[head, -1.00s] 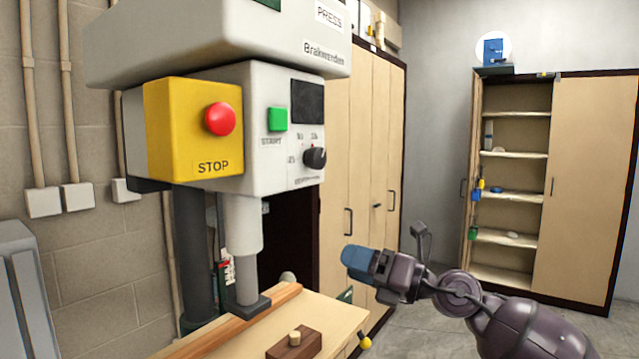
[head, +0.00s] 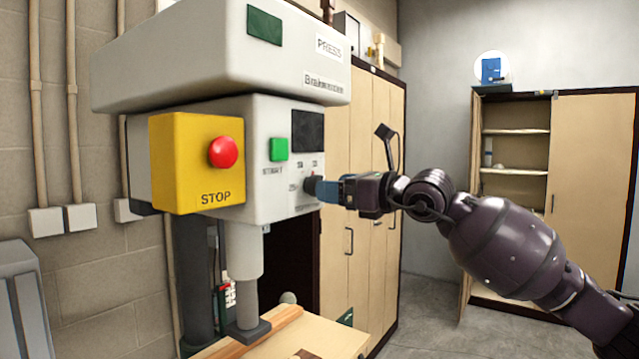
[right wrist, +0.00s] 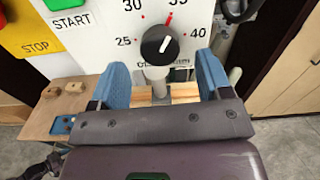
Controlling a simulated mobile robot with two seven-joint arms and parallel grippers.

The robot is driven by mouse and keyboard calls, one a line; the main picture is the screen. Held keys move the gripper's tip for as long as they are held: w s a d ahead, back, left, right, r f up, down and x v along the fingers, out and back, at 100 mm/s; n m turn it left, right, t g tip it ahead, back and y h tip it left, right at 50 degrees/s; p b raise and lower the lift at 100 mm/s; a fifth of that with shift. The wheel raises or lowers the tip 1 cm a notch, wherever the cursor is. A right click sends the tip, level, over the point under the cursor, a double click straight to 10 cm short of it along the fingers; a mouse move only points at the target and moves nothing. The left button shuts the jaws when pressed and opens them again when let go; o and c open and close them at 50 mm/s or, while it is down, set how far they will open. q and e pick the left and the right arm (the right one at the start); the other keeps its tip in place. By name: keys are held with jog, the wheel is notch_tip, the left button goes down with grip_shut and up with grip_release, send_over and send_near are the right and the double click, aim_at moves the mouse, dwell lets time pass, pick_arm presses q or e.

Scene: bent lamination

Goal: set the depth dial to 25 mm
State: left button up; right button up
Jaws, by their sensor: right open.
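The depth dial (head: 309,185) is a black round knob on the front of the white press head. In the right wrist view the dial (right wrist: 160,45) has a scale around it with 25 at left, 30 at upper left, 35 above and 40 at right. Its white pointer line slants up and right, towards a red mark near 35. My right gripper (head: 322,189) is level with the dial, just in front of it. In the wrist view its two blue fingers (right wrist: 162,66) are apart, with the dial showing between and beyond their tips. I cannot tell whether they touch it.
A yellow box with a red stop button (head: 223,152) sits left of the dial. A green start button (head: 279,149) is above left of it. The press ram stands over a wooden table (head: 330,340) below. Open air lies right of the press, before the cupboards (head: 365,130).

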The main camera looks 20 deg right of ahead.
jog(key=x, duration=0.4)
jog(key=shift+p, duration=0.3)
jog(key=shift+w+a, duration=0.15)
jog(key=shift+c, duration=0.6)
jog(key=c, duration=0.8)
